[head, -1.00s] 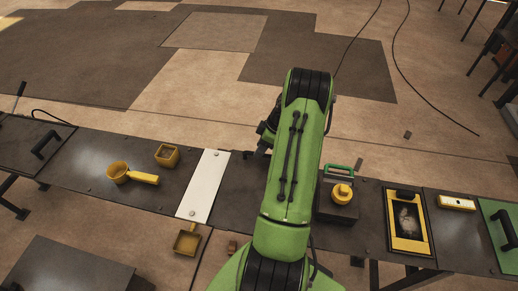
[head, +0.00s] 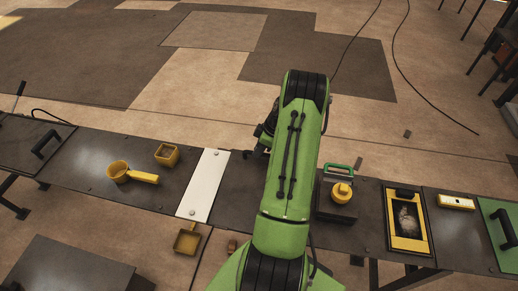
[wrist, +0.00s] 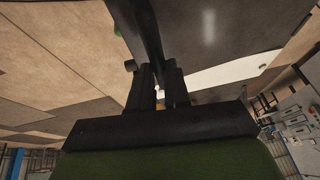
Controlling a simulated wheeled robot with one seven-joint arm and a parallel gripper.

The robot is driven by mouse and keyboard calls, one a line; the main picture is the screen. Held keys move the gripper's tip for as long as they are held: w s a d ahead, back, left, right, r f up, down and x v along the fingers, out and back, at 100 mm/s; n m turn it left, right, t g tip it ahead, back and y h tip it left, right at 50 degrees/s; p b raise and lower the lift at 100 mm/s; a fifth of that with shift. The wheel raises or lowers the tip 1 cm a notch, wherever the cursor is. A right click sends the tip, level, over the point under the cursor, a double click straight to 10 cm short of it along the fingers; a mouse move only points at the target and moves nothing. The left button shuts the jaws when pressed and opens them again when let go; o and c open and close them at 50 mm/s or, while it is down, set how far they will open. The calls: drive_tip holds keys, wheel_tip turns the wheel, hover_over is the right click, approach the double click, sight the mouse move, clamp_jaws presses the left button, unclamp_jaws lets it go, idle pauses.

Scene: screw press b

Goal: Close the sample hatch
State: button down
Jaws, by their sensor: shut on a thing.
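My gripper shows in the wrist view (wrist: 166,88), with its two dark fingers close together at a dark bar (wrist: 142,28) that runs up to the top edge. The fingers are shut on this bar; what it belongs to cannot be told. In the head view my green arm hides most of the gripper, and only a dark part shows left of the arm, over the bench. A yellow-framed opening (head: 408,244) with pale material inside lies at the right of the bench. I cannot tell for sure which part is the sample hatch.
The dark bench (head: 85,165) holds a yellow scoop (head: 118,172), a yellow cup (head: 167,155), a white plate (head: 204,186), a dark block with a yellow knob (head: 342,192) and a green panel with a black handle (head: 505,228). Floor beyond the bench is mostly clear.

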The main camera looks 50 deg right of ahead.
sight(260, 159)
drive_tip(key=shift+w+d+f+b, duration=0.1)
drive_tip(key=shift+d+f+b, duration=0.15)
drive_tip(key=shift+f+b, duration=0.7)
drive_tip(key=shift+d+f+b, duration=0.2)
drive_tip(key=shift+f+b, duration=0.6)
drive_tip(key=shift+b, duration=0.15)
drive_tip(key=shift+a+r, duration=0.15)
drive_tip(key=shift+r, duration=0.05)
drive_tip(key=c, duration=1.3)
unclamp_jaws()
drive_tip(key=shift+f, duration=0.1)
drive_tip(key=shift+c, duration=0.2)
drive_tip(key=shift+o, duration=1.2)
drive_tip(key=shift+w+d, duration=0.1)
drive_tip(key=shift+d, duration=0.15)
drive_tip(key=shift+a, duration=0.1)
drive_tip(key=v, duration=1.6)
drive_tip(key=shift+p, duration=0.3)
